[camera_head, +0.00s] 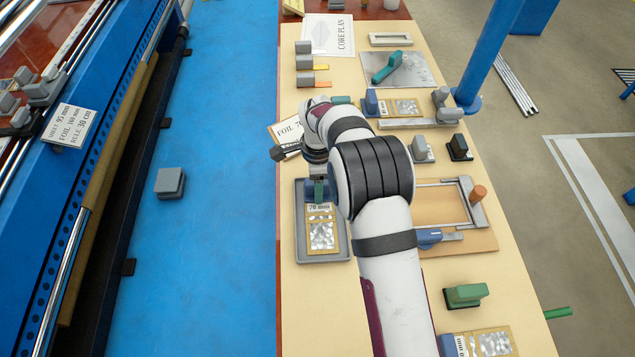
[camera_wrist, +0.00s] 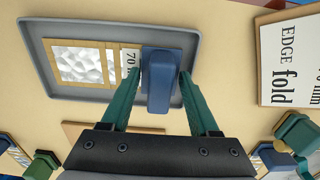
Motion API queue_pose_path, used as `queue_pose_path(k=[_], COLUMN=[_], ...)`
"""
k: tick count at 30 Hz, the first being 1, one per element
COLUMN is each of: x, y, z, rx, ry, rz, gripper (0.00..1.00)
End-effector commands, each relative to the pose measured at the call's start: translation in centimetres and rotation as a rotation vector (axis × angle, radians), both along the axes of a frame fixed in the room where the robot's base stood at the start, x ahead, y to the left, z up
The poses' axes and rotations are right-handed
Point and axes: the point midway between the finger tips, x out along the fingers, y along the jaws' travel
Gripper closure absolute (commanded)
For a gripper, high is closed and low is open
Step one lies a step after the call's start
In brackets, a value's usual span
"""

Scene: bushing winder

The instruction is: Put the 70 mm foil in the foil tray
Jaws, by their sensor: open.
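The 70 mm foil (camera_head: 322,235) is a tan-framed silver sheet with a "70 mm" label and a blue block handle (camera_wrist: 157,82) at one end. It lies flat in the grey foil tray (camera_head: 299,255), inside the rim in both views. In the wrist view the tray (camera_wrist: 100,22) fills the upper left. My gripper (camera_wrist: 160,78) has its green fingers open, one on each side of the blue handle; I cannot tell whether they touch it. In the head view my gripper (camera_head: 318,190) is over the tray's far end, partly hidden by my arm.
A white card (camera_head: 287,132) stands just beyond the tray. A wooden frame fixture (camera_head: 455,238) is to the right. Another foil (camera_head: 405,107) lies farther back, and one (camera_head: 490,343) near the front. A grey block (camera_head: 170,183) sits on the blue surface at left.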

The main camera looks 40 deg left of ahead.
Motion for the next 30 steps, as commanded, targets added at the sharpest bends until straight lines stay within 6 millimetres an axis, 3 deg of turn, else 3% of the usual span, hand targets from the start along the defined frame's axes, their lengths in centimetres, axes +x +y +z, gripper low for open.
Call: queue_pose_path(k=[5, 12, 18, 25, 26, 28, 29, 30], x=[0.0, 0.1, 0.1, 0.2, 0.5, 1.5, 1.9, 2.2], y=[0.0, 0.1, 0.1, -0.4, -1.0, -4.4, -6.7, -10.5], z=[0.9, 7.5, 11.5, 12.6, 13.1, 15.2, 16.6, 18.5], rx=[0.002, 0.004, 0.002, 0.000, 0.003, 0.010, 0.016, 0.025], ry=[-0.002, -0.004, -0.002, 0.001, 0.001, 0.007, 0.011, 0.018], rz=[0.001, 0.000, 0.000, 0.000, 0.001, 0.015, 0.024, 0.043], gripper=[0.38, 0.38, 0.38, 0.38, 0.38, 0.38, 0.38, 0.38])
